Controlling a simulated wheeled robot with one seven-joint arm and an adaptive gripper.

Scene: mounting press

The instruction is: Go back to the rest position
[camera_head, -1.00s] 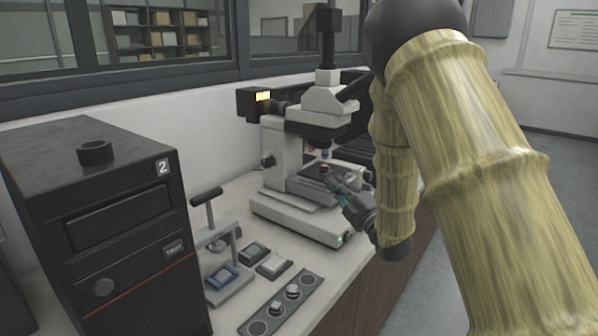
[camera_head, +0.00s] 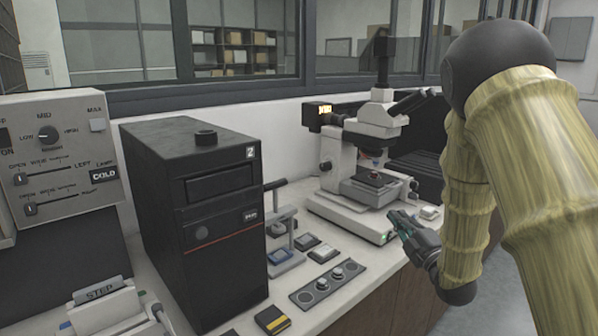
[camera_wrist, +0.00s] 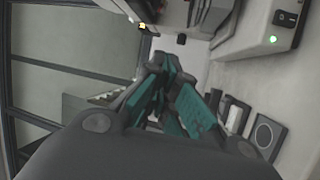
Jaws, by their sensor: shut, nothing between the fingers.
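My gripper (camera_head: 397,219) is at the end of my arm, over the front edge of the counter, just in front of the microscope (camera_head: 368,180). In the wrist view my gripper (camera_wrist: 172,88) shows its teal finger pads close together at the tips, with nothing held between them. The microscope base, with a green light, shows at the upper right of the wrist view (camera_wrist: 252,48). A small dark piece with a red spot (camera_head: 376,176) lies on the microscope stage, apart from my gripper.
A black box marked 2 (camera_head: 205,255) stands left of the microscope. A strip with knobs (camera_head: 328,286), a small hand press (camera_head: 283,262) and small blocks lie between. A grey control panel (camera_head: 60,150) is at the far left. Open floor (camera_head: 500,290) lies right of the counter.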

